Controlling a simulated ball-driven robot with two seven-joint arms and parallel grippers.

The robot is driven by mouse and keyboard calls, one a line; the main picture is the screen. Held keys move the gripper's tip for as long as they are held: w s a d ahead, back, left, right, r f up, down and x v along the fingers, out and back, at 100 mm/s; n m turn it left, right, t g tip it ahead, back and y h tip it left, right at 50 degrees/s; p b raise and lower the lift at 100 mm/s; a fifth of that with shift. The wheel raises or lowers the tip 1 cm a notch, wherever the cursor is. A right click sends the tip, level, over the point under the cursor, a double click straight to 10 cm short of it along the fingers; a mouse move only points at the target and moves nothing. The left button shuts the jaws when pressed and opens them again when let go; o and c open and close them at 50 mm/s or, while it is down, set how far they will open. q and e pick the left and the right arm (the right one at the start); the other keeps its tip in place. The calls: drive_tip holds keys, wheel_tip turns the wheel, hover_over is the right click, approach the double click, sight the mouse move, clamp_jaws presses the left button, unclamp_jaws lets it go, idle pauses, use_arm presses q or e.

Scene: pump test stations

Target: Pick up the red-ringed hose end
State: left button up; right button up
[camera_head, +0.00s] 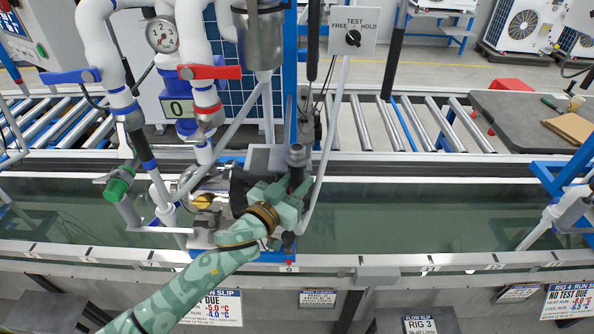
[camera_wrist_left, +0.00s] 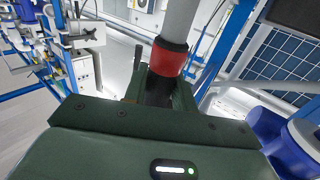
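The red-ringed hose end (camera_wrist_left: 168,60) shows in the left wrist view as a grey tube with a red ring and a dark tip below it. The dark tip sits between the fingers of my left gripper (camera_wrist_left: 162,92) and fills the gap, so the fingers look shut on it. In the head view my green-patterned left gripper (camera_head: 287,197) is at the pump unit in the middle of the trough. The hose end's red ring cannot be made out there. My right gripper is not in view.
A pump rig with white pipes, a gauge (camera_head: 162,35), a red lever (camera_head: 210,72) and a blue lever (camera_head: 70,76) stands close on the left. A FREE/HOLD test box (camera_head: 353,32) is above. The water trough (camera_head: 420,215) is open to the right; rollers (camera_head: 375,125) lie behind.

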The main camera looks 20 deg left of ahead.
use_arm(q)
drive_tip(key=shift+r, duration=0.2)
clamp_jaws()
drive_tip(key=shift+r, duration=0.25)
drive_tip(key=shift+r+p, duration=0.45)
drive_tip(key=shift+r, duration=0.1)
drive_tip(key=s+d, duration=0.2)
drive_tip(key=s, duration=0.6)
drive_tip(key=s+d, duration=0.3)
drive_tip(key=s, duration=0.5)
drive_tip(key=a+r+n+y+b, duration=0.1)
drive_tip(key=a+y, duration=0.4)
drive_tip(key=a, duration=0.5)
drive_tip(key=n+b, duration=0.1)
drive_tip(key=n, duration=0.1)
drive_tip(key=shift+s+a+r+n+t+y+b, duration=0.25)
drive_tip(key=shift+r+n+t+y+b, duration=0.05)
drive_tip(key=shift+t, duration=0.1)
